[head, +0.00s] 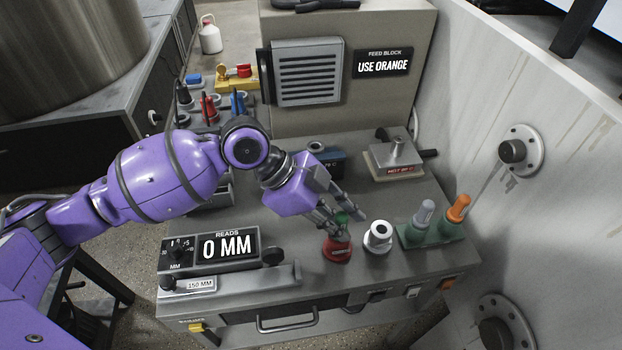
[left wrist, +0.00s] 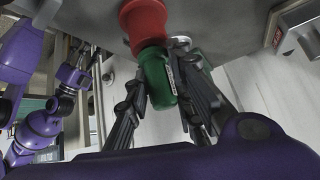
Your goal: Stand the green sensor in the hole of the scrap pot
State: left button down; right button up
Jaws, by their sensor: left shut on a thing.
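The green sensor (head: 341,218) is upright between the fingers of my left gripper (head: 345,212), which is shut on it. It stands directly over the mouth of the red pot (head: 337,250), which I take for the scrap pot. In the left wrist view the green sensor (left wrist: 157,78) lines up with the red pot (left wrist: 145,22), and its end meets the pot's mouth. The hole is hidden, so I cannot tell how deep the sensor sits.
A white pot (head: 378,238) stands just right of the red pot. A green holder (head: 432,234) beyond it bears a grey-blue sensor (head: 424,213) and an orange one (head: 458,208). The readout box (head: 208,253) shows 0 MM at the left. A hot block (head: 395,160) is behind.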

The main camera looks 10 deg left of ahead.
pick_arm(q)
jog(key=c, duration=1.4)
grip_release()
jog(key=shift+w, duration=0.1)
jog(key=shift+c, duration=0.2)
jog(key=shift+r, duration=0.1)
jog(key=shift+a+r, duration=0.3)
jog(key=shift+r, duration=0.05)
jog(key=v, duration=1)
jog(key=shift+a+r, duration=0.3)
